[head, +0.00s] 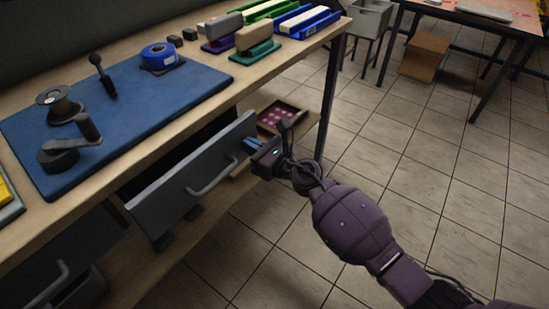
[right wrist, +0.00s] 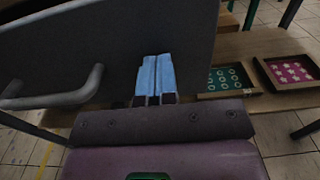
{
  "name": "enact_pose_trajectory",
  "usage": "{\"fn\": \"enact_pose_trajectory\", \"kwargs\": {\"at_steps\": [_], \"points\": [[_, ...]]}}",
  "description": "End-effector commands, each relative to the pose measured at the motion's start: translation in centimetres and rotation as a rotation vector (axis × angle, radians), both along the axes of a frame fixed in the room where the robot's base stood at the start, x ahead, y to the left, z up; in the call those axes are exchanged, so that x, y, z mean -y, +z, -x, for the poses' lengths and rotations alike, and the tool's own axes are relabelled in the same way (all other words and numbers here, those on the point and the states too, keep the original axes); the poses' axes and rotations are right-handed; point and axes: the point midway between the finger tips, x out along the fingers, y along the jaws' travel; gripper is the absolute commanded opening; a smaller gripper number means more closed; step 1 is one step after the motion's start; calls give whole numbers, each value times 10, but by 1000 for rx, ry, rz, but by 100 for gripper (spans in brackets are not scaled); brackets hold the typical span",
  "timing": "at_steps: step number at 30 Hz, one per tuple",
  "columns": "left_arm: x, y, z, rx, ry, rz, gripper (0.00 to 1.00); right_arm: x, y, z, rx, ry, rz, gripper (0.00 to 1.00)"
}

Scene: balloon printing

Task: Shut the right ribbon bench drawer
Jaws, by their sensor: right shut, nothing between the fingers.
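The right ribbon bench drawer (head: 165,196) is a grey panel with a bar handle (head: 212,178) under the wooden bench top. It stands pulled out, with a dark gap behind its front. My right gripper (head: 250,143) is at the right end of this drawer front, to the right of the handle. In the right wrist view its blue fingers (right wrist: 155,62) are together and empty, pointing at the grey drawer front (right wrist: 120,35). They overlap the panel's lower right part; I cannot tell whether they touch it. The handle (right wrist: 60,95) is to their left. My left gripper is out of view.
A left drawer (head: 55,275) with a handle is at the lower left. A blue mat (head: 130,115) with tools and tape lies on the bench top (head: 225,95). A bench leg (head: 328,95) stands right; tiled floor is open beyond.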

Motion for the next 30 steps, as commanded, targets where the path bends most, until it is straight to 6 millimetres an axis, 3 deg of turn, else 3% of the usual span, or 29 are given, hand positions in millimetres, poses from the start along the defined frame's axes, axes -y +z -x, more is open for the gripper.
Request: {"fn": "enact_pose_trajectory", "kwargs": {"at_steps": [6, 12, 30], "points": [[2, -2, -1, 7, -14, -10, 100, -33, -5, -23, -6, 1, 0, 0], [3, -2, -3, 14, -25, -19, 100, -49, -3, -35, -4, 1, -2, 0], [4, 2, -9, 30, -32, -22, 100, -55, 4, -41, 4, -2, -4, 0]]}}
